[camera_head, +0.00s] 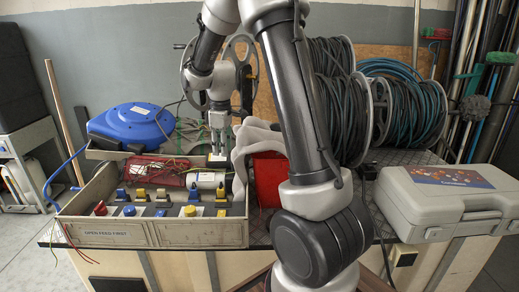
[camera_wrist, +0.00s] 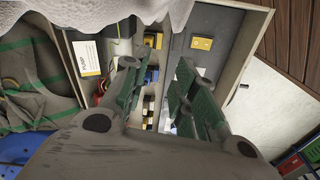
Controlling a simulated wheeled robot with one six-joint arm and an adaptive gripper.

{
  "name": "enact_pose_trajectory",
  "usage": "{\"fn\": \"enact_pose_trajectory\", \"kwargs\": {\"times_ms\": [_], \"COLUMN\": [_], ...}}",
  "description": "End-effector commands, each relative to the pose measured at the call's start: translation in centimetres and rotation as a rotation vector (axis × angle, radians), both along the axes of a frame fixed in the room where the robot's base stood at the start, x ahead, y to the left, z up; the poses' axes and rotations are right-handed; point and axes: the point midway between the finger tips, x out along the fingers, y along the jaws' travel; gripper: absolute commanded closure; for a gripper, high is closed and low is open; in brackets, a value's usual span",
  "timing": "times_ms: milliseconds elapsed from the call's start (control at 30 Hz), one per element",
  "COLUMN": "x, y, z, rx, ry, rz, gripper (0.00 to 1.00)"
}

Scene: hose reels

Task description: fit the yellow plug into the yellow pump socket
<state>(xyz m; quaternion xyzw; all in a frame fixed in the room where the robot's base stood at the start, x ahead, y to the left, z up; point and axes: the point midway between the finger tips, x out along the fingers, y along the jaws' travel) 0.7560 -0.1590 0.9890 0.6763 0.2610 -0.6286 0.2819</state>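An open grey box (camera_head: 90,233) holds a row of coloured plugs and, in front, a row of coloured sockets. Yellow pieces stand in the back row (camera_head: 140,194), with another yellow one (camera_head: 220,191) at its right end. Yellow pieces also sit in the front row (camera_head: 189,211) and at its right (camera_head: 222,213). I cannot tell which is the pump socket. My gripper (camera_head: 218,155) hangs above the box's right rear part. In the wrist view its fingers (camera_wrist: 158,85) are apart and empty. Beyond them are a yellow block (camera_wrist: 202,43) and an upright yellow piece (camera_wrist: 153,40).
Red cable (camera_head: 160,172) and a white cylinder (camera_head: 206,180) lie in the box. A grey cloth (camera_head: 253,138) and a red item (camera_head: 267,180) are close on its right. A blue reel (camera_head: 132,123) stands behind, hose reels (camera_head: 345,115) back right. A grey case (camera_head: 445,200) is at right.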

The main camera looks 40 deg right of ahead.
Motion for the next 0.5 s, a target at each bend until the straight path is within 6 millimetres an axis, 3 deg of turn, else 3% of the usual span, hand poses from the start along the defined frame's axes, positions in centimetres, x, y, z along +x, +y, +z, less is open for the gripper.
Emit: {"fn": "enact_pose_trajectory", "kwargs": {"times_ms": [33,200,333,500], "x": [-2.1,-10.0,-16.6,-24.1], "y": [0.1,0.5,0.7,0.9], "z": [2.9,9.7,12.7,13.9], "rx": [0.005,0.035,0.07,0.125], "ry": [-0.032,-0.113,-0.172,-0.239], "rz": [-0.054,-0.271,-0.434,-0.622], "gripper": [0.72,0.72,0.72,0.72]}}
